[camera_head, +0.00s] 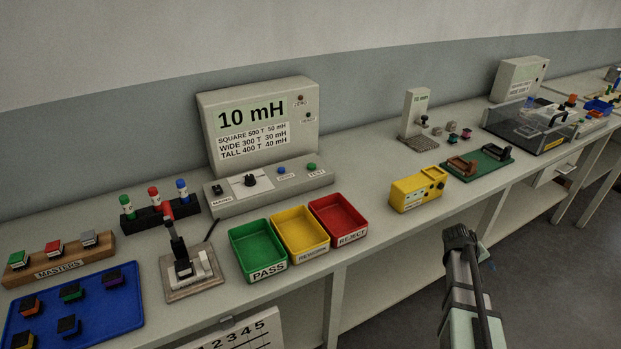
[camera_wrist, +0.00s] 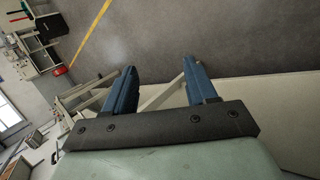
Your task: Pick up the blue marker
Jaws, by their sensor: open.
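The blue marker (camera_head: 182,190) stands upright in a black holder (camera_head: 160,214) on the bench at the left, with a blue cap and a white body. A red marker (camera_head: 154,196) and a green marker (camera_head: 127,206) stand to its left in the same holder. My gripper (camera_wrist: 159,70) shows in the wrist view with its two blue fingers spread apart and nothing between them. It points out over the grey floor, and the blue marker is not seen in that view. In the head view my arm is at the lower right, far from the marker.
A fixture with a black lever (camera_head: 178,245) stands just in front of the holder. The 10 mH meter (camera_head: 262,130) stands behind and to the right. Green (camera_head: 244,273), yellow (camera_head: 286,256) and red (camera_head: 326,241) trays lie to the right.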

